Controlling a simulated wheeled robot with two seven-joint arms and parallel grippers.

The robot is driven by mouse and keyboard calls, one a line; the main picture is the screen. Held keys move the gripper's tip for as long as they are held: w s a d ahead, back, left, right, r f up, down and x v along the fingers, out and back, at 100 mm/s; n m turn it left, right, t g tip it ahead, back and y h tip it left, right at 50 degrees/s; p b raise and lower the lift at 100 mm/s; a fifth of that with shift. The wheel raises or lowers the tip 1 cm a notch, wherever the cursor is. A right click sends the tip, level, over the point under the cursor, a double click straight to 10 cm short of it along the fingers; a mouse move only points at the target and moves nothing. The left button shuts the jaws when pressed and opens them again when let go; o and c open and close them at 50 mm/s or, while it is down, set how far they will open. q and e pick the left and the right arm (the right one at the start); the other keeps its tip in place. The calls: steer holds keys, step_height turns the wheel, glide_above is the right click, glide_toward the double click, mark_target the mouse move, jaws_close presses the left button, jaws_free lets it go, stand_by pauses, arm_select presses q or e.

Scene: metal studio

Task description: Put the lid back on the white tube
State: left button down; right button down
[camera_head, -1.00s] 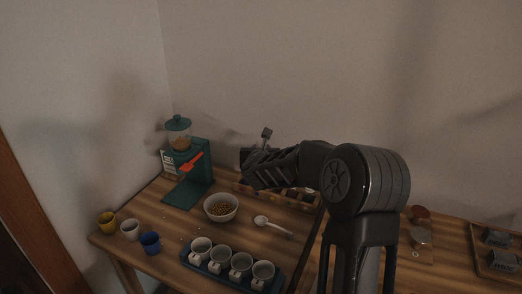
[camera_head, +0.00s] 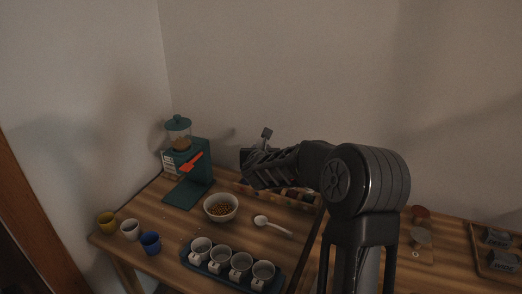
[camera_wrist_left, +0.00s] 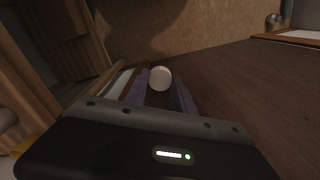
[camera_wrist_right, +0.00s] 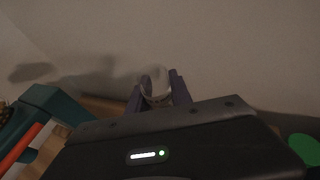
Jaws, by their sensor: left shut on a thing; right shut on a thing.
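In the left wrist view my left gripper (camera_wrist_left: 160,92) is shut on a pale round thing (camera_wrist_left: 160,78). Its round face shows between the fingers; I cannot tell if it is the lid or an end of the white tube. In the right wrist view my right gripper (camera_wrist_right: 158,92) is shut on a whitish short cylinder (camera_wrist_right: 156,84), partly hidden by the fingers; whether it is the tube or the lid is unclear. The head view shows my dark right arm reaching over the back of the table, its gripper mostly hidden. My left gripper is outside the head view.
A teal grinder (camera_head: 201,161) with a red lever stands at the table's back left. A bowl (camera_head: 221,207), a white spoon (camera_head: 272,226), several cups and a dark tray of cups (camera_head: 194,262) occupy the tabletop. A wall stands close behind. A wooden tray (camera_head: 479,262) lies far right.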

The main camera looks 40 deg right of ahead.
steer(key=shift+a, duration=0.15)
stand_by(0.6)
